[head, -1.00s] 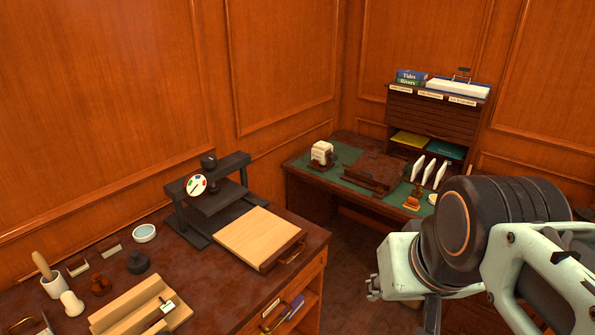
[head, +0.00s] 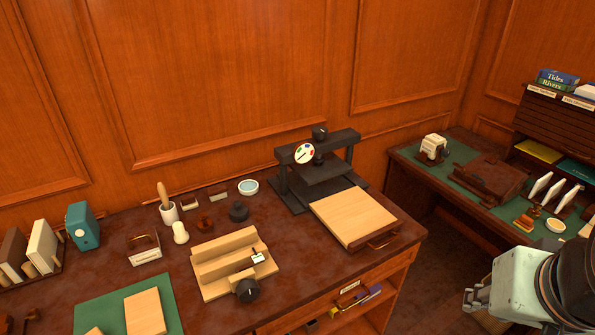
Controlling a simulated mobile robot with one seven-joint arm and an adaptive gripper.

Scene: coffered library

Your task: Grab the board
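A pale wooden board (head: 352,217) lies flat in front of the black press (head: 318,170), near the right end of the brown desk (head: 225,313). My gripper (head: 474,300) is at the lower right, away from the desk and right of the press board. Its fingers are too small and hidden to tell open from shut. I see nothing held in it.
A wooden cradle (head: 221,259) with a black knob stands mid-desk. Behind it are a white pot (head: 169,212), a small dish (head: 248,187) and stamps. Books (head: 40,246) stand at the left. A second desk (head: 412,182) stands in the right corner, with floor between the desks.

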